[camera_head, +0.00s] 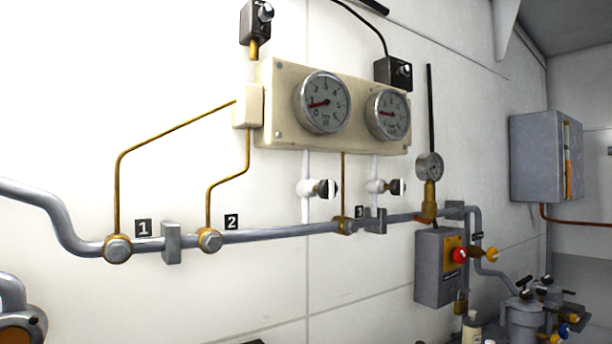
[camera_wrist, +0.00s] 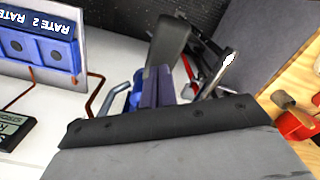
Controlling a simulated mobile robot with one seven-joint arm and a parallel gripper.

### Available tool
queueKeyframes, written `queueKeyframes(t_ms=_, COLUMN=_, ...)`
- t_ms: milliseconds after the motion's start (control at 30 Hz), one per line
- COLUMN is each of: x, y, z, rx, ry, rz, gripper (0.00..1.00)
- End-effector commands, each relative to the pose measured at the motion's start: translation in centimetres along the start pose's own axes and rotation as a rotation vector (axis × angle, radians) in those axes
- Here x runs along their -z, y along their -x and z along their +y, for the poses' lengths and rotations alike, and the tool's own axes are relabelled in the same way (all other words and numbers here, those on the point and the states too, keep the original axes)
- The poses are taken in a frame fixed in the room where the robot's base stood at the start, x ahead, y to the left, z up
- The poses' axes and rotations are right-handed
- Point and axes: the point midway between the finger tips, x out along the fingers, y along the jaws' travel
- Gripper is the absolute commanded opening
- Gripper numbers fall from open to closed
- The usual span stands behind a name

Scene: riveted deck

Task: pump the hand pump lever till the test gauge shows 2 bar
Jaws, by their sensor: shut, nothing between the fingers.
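No gauge is labelled as the test gauge that I can read. In the head view, two large round gauges sit on a cream panel: the left gauge (camera_head: 322,102) and the right gauge (camera_head: 387,115), both with red needles pointing left, near the low end on the left one. A small gauge (camera_head: 429,167) stands on a brass fitting; its reading is too small to tell.
A grey pipe (camera_head: 280,235) with brass fittings runs along the white wall. A grey switch box (camera_head: 437,268) with a red knob and a grey cabinet (camera_head: 540,158) are at right. The wrist view shows a blue unit (camera_wrist: 38,50) at left and a wooden surface (camera_wrist: 302,80) at right.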

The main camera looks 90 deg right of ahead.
Motion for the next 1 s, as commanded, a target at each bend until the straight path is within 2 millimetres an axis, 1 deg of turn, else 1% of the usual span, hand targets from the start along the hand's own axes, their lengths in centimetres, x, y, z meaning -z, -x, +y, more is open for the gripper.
queueKeyframes(t_ms=33, x=0.0, y=-0.9, z=0.0, rx=0.000, ry=0.000, rz=-0.001, gripper=0.00)
queueKeyframes(t_ms=100, x=0.0, y=-1.6, z=0.0, rx=0.000, ry=0.000, rz=-0.001, gripper=0.00)
queueKeyframes(t_ms=1000, x=0.0, y=-9.8, z=0.0, rx=0.000, ry=0.000, rz=-0.001, gripper=0.00)
